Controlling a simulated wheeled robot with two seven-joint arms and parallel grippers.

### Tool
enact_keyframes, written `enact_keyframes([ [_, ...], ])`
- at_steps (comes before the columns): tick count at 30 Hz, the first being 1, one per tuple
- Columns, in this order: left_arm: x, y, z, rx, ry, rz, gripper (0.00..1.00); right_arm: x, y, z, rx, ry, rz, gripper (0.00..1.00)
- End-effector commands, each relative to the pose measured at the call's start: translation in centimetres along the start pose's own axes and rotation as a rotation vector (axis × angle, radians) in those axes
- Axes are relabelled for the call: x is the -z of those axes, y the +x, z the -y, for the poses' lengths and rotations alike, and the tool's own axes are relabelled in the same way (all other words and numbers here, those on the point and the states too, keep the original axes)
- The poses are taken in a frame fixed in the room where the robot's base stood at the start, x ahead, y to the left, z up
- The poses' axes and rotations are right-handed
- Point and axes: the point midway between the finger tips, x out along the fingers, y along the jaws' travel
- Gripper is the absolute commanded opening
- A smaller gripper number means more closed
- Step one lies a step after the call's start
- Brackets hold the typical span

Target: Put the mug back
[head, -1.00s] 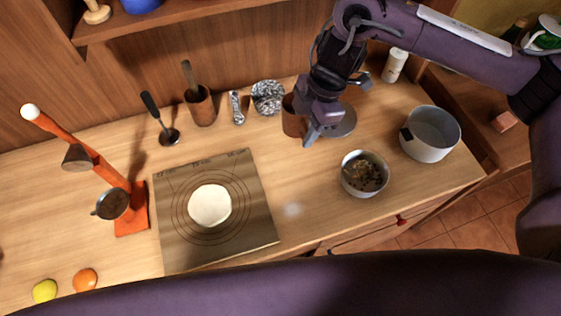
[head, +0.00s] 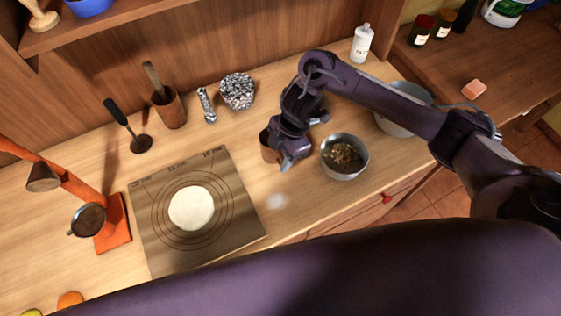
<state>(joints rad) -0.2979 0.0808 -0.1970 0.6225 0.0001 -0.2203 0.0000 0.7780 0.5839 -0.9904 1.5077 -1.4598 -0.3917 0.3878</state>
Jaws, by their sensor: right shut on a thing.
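The mug (head: 267,149) is a brown cup, seen in the head view on the middle of the counter, right of the baking mat. My right gripper (head: 284,158) is shut on the mug from its right side and hides much of it. I cannot tell whether the mug's base touches the counter. My left gripper is not in view.
A metal bowl of dark bits (head: 344,157) stands close to the right of my gripper. The mat (head: 150,219) with dough lies left. A crumpled silver bowl (head: 237,92), utensil pot (head: 170,108) and white bottle (head: 361,44) stand behind. A pot (head: 393,125) is partly behind my arm.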

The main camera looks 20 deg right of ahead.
Motion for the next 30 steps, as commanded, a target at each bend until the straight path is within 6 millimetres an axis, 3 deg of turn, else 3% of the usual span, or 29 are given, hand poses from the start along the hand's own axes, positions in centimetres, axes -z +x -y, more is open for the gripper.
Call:
enact_keyframes([
  [3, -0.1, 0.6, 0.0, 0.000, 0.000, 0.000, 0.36, -0.4, 2.1, 0.2, 0.005, 0.003, -0.004, 0.04],
  [6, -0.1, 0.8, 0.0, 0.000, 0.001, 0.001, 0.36, -0.7, 3.0, 0.1, 0.004, 0.002, -0.003, 0.04],
  [18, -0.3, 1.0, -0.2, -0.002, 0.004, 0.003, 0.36, -0.9, 3.4, 0.1, 0.002, 0.000, -0.001, 0.04],
  [19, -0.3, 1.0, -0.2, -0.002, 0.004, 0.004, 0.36, -0.9, 3.4, 0.1, 0.002, 0.001, -0.001, 0.40],
  [24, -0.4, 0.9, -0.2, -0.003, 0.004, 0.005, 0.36, -0.9, 3.3, 0.1, 0.002, 0.001, -0.001, 0.61],
  [30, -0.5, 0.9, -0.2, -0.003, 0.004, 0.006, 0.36, -0.9, 3.3, 0.1, 0.002, 0.001, -0.001, 0.61],
])
